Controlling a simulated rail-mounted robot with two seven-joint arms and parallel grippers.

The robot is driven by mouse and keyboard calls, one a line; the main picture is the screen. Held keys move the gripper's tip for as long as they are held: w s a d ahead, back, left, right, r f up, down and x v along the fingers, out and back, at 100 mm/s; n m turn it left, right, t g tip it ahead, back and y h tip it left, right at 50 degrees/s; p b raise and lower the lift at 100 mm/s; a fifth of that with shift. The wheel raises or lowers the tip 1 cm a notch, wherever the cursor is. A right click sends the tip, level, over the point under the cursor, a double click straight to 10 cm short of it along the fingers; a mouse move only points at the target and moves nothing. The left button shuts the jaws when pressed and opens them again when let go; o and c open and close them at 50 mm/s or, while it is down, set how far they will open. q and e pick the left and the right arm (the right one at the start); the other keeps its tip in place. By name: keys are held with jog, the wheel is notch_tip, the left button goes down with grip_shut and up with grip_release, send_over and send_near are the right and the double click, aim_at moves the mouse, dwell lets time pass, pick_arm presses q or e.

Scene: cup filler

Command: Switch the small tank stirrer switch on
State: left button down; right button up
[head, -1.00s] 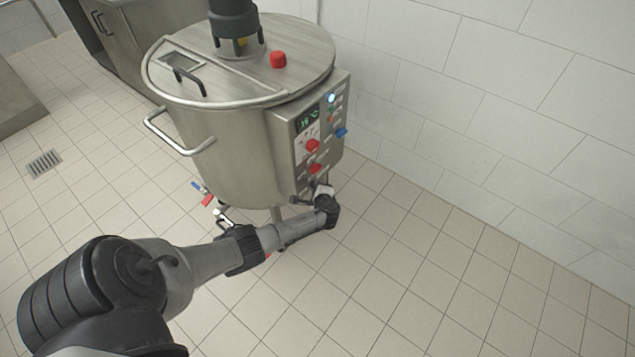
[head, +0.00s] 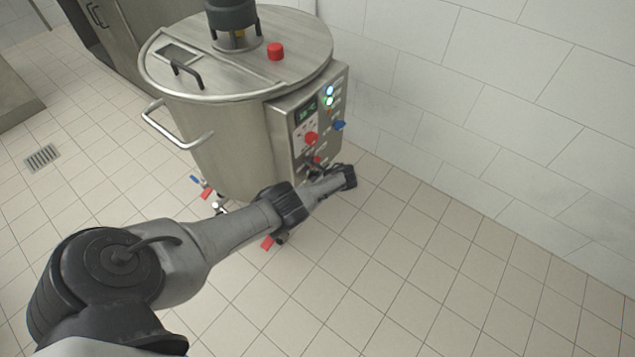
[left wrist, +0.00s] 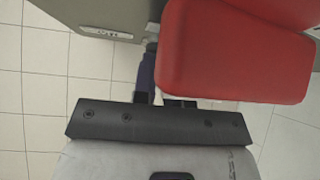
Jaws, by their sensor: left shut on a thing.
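The small tank (head: 225,135) is a steel vessel with a control panel (head: 284,130) on its right side. My left gripper (head: 316,168) is at the lower part of this panel, shut on what looks like the stirrer switch. The switch is mostly hidden. In the left wrist view a dark finger or handle (left wrist: 147,72) shows close to the panel (left wrist: 85,18). A large red knob (left wrist: 235,50) covers much of that view, beside the fingers. On the panel a blue-white lamp (head: 330,90) and a greenish lamp (head: 328,101) glow. My right gripper is not in view.
A red knob (head: 311,138) and a blue knob (head: 339,125) stick out of the panel above my gripper. A white tiled wall (head: 500,110) stands to the right. The tiled floor (head: 440,270) is clear.

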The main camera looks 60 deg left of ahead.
pick_arm(q)
jog(key=shift+g+b, duration=0.3)
jog(key=shift+b, duration=0.2)
jog(key=shift+m, duration=0.3)
jog(key=c, duration=1.2)
grip_release()
jog(key=shift+o, duration=0.2)
jog(key=shift+w, duration=0.1)
jog(key=p+v, duration=0.9)
jog(key=v, duration=0.4)
jog(key=shift+w+r, duration=0.25)
jog(key=shift+r, duration=0.05)
